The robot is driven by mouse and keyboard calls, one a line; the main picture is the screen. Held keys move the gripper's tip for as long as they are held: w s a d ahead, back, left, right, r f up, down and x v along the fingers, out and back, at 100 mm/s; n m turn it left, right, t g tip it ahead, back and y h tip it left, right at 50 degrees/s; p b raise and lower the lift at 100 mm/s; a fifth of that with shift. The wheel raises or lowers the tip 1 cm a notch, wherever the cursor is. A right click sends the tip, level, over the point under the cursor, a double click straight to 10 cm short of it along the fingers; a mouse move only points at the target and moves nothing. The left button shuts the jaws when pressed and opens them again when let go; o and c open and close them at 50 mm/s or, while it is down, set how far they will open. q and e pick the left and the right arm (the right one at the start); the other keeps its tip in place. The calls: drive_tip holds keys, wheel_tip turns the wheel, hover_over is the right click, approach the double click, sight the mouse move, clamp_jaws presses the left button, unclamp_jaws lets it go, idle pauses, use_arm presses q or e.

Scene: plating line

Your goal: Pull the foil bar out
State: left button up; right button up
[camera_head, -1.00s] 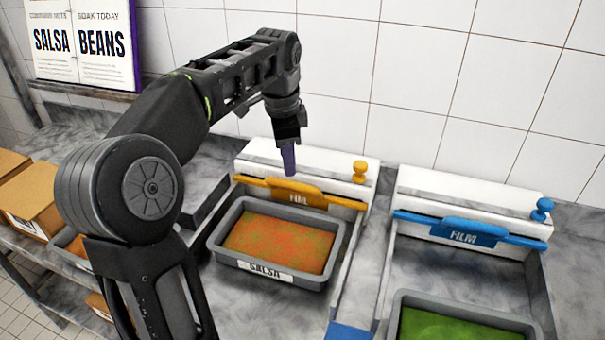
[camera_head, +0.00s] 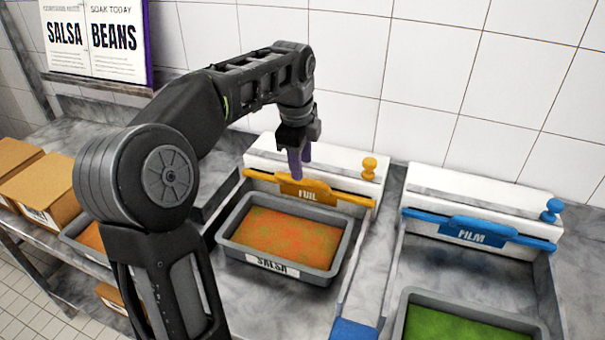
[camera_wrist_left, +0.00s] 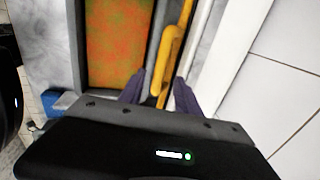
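The orange foil bar (camera_head: 308,191), with a raised tab marked FOIL, lies along the front of the left white dispenser (camera_head: 330,166). My left gripper (camera_head: 299,167) points down over the bar's tab in the head view. In the left wrist view its two purple fingers (camera_wrist_left: 158,92) are spread apart, with the orange bar (camera_wrist_left: 169,55) running between and beyond them. I cannot tell whether the fingers touch the bar. My right gripper is in neither view.
A grey tray labelled SALSA (camera_head: 225,240) stands right in front of the foil dispenser. To the right is a second dispenser with a blue FILM bar (camera_head: 470,230) and a tray of green food (camera_head: 465,325) before it. Cardboard boxes (camera_head: 45,190) sit at left.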

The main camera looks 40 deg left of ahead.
sight(303, 183)
use_arm(q)
drive_tip(key=shift+w+a+f, duration=0.1)
drive_tip(key=shift+w+f, duration=0.1)
drive_tip(key=shift+f, duration=0.95)
drive_tip(key=shift+w+a+f, duration=0.1)
drive_tip(key=shift+w+f, duration=0.1)
drive_tip(key=shift+f, duration=0.95)
drive_tip(key=shift+c, duration=0.3)
clamp_jaws()
